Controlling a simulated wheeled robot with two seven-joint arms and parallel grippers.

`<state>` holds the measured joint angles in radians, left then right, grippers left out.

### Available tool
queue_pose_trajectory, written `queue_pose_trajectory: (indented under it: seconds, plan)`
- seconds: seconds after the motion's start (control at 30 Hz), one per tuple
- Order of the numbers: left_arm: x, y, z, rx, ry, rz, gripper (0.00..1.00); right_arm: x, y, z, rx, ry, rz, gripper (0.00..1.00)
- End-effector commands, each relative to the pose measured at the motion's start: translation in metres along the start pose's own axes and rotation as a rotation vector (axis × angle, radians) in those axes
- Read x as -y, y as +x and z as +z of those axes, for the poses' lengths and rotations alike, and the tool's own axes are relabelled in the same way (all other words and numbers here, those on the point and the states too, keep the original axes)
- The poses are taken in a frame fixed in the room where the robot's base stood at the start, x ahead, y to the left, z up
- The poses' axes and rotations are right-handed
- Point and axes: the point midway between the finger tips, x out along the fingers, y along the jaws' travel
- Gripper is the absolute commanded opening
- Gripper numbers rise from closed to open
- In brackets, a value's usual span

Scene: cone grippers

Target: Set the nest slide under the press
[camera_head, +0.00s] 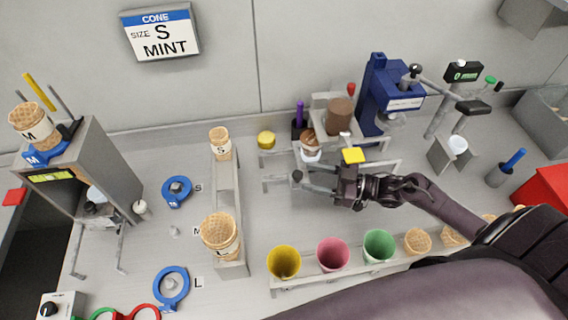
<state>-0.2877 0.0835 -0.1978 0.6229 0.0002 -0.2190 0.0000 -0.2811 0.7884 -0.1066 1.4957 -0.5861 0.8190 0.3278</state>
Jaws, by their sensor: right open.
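The blue press (374,92) stands at the back right of the bench, with its lever out to the right. What seems to be the nest slide is a pale holder (311,156) on light rails (275,185), left of the press head. A brown-filled cone (310,140) stands upright in it. My right gripper (312,176) is open just in front of the holder, its fingers pointing left. A yellow square (353,155) shows beside the gripper; I cannot tell what it belongs to. Contact between gripper and slide cannot be told. My left gripper is out of view.
A brown tub (339,115) stands behind the rails. Yellow (284,262), pink (333,254) and green (379,245) cups line a front rack. A tall stand (228,195) with cones is at the left.

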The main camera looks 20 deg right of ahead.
Motion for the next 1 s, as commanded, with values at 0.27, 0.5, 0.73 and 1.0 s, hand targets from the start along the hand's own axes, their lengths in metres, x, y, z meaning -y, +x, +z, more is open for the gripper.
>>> queue_pose_trajectory:
  seconds: [0.27,0.5,0.73,1.0]
  plan:
    - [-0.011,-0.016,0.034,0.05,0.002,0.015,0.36,-0.001,0.046,-0.004,-0.001,-0.003,0.0,0.49]
    - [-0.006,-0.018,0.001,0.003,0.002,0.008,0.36,-0.001,0.063,-0.001,0.002,-0.002,-0.001,0.49]
    - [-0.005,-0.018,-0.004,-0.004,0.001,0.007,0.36,-0.001,0.064,0.0,0.003,-0.003,-0.001,0.49]
    - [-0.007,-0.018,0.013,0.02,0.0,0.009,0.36,-0.001,0.064,0.0,0.003,-0.003,-0.001,0.15]
